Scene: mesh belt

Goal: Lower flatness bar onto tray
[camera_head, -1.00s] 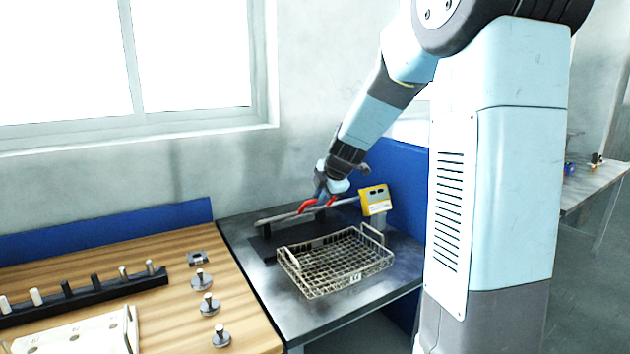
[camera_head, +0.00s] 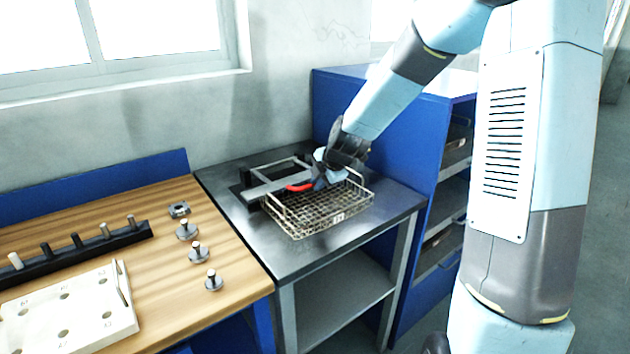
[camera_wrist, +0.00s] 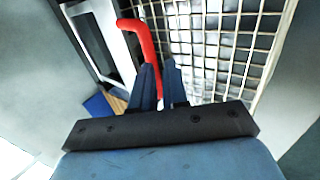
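The flatness bar (camera_head: 268,188) is a long grey bar with a red handle (camera_head: 299,187). In the head view it is over the back left part of the wire mesh tray (camera_head: 335,225); I cannot tell whether it touches the rim. My gripper (camera_head: 318,180) is at the red handle, its fingers closed around it. In the wrist view the red handle (camera_wrist: 146,45) runs between the fingertips (camera_wrist: 157,72), with the tray's mesh (camera_wrist: 215,45) beyond to the right. The arm hides the bar's right end.
The tray stands on a dark metal table (camera_head: 245,235). A wooden bench (camera_head: 165,235) to the left carries several metal pegs, a dark rack (camera_head: 75,250) and a white plate with holes (camera_head: 75,310). A blue shelf unit (camera_head: 400,140) stands behind to the right.

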